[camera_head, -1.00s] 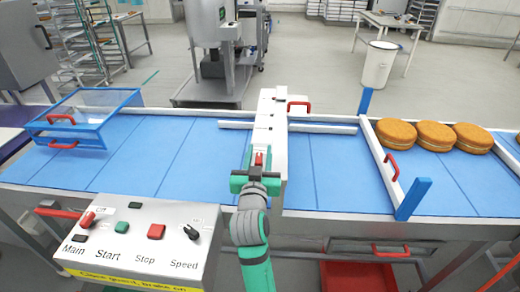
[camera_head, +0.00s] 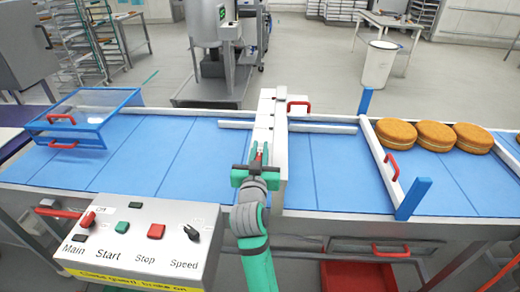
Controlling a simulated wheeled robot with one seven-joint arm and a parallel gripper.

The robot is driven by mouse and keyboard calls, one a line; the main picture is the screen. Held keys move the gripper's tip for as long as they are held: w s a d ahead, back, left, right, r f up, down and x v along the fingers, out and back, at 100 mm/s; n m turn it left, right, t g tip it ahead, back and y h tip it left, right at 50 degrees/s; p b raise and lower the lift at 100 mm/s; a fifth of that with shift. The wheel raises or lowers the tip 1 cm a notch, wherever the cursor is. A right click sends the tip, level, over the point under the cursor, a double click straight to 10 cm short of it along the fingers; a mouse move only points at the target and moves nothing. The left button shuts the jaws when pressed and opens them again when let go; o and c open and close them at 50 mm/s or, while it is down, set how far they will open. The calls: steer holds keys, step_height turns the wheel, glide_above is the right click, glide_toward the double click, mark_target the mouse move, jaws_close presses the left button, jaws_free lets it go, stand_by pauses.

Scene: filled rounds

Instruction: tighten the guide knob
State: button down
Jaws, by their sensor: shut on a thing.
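The guide knob (camera_head: 265,149) is a small red piece on the near side of the white bridge over the blue conveyor. It is mostly hidden by my gripper (camera_head: 259,154). My gripper is green and dark grey, reaches forward from the bottom middle, and is shut on the knob. The white bridge (camera_head: 268,118) carries the guide rails (camera_head: 320,129), which run left and right over the belt. How tight the knob is cannot be told.
A control box (camera_head: 140,235) with a red main handle, buttons and a speed dial stands at the front left. A clear guard (camera_head: 95,108) with a blue frame covers the left belt. Several filled rounds (camera_head: 436,136) lie right of a white gate (camera_head: 383,160). The middle belt is clear.

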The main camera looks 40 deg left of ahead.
steer(key=m+t+h, duration=0.1)
steer(key=m+h, duration=0.1)
steer(key=h, duration=0.1)
steer(key=d+m+t+h, duration=0.1)
steer(key=m+h, duration=0.2)
steer(key=h, duration=0.1)
steer(key=shift+w+d+t, duration=0.1)
steer(key=shift+w+t, duration=0.1)
steer(key=shift+t, duration=0.1)
steer(key=shift+d+m+h, duration=0.25)
steer(key=shift+m+h, duration=0.4)
steer(key=shift+h, duration=0.4)
steer(key=shift+d+m+h, duration=0.25)
steer(key=shift+m+h, duration=0.35)
steer(key=shift+h, duration=0.4)
steer(key=shift+d+m+h, duration=0.25)
steer(key=shift+m+h, duration=0.4)
steer(key=shift+h, duration=0.4)
steer(key=shift+d, duration=0.1)
steer(key=c, duration=1.7)
jaws_free()
